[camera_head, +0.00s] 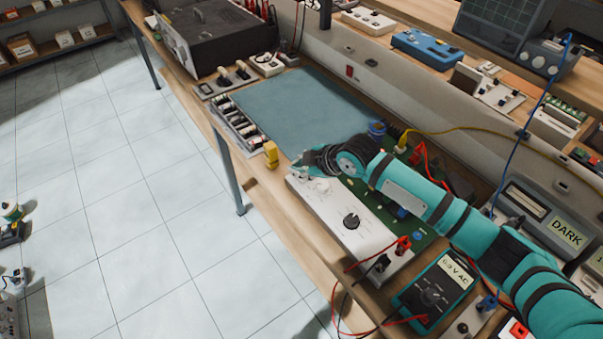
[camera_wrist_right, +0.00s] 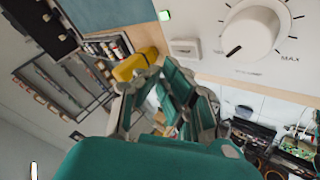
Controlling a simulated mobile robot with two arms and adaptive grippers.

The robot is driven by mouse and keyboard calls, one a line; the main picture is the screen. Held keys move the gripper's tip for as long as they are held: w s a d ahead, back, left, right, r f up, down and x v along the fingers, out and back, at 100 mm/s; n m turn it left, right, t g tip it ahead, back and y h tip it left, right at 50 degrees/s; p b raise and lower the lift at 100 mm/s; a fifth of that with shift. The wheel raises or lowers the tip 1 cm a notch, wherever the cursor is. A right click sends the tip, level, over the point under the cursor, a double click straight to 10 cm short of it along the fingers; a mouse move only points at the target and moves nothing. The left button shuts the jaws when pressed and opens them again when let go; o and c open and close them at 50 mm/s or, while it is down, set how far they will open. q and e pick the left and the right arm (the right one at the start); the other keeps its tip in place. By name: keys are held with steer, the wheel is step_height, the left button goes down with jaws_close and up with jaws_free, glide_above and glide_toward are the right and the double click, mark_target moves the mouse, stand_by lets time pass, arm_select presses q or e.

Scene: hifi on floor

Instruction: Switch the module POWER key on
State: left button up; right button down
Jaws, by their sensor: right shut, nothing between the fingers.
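No POWER lettering is readable, and I cannot tell the key's position. My right gripper (camera_head: 312,166) is over the far left end of the module, shut and empty. Its fingers (camera_wrist_right: 168,92) appear below the key in the wrist view; contact is unclear. My left gripper is out of view.
A yellow block (camera_head: 271,154) stands just left of my right gripper, near the bench edge. A multimeter (camera_head: 434,290) with red and black leads lies near the module's other end. A blue-grey mat (camera_head: 300,105) is clear beyond. Open floor lies left.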

step_height(320, 180, up, 5)
steer(key=p, duration=0.4)
steer(key=shift+r, duration=0.2)
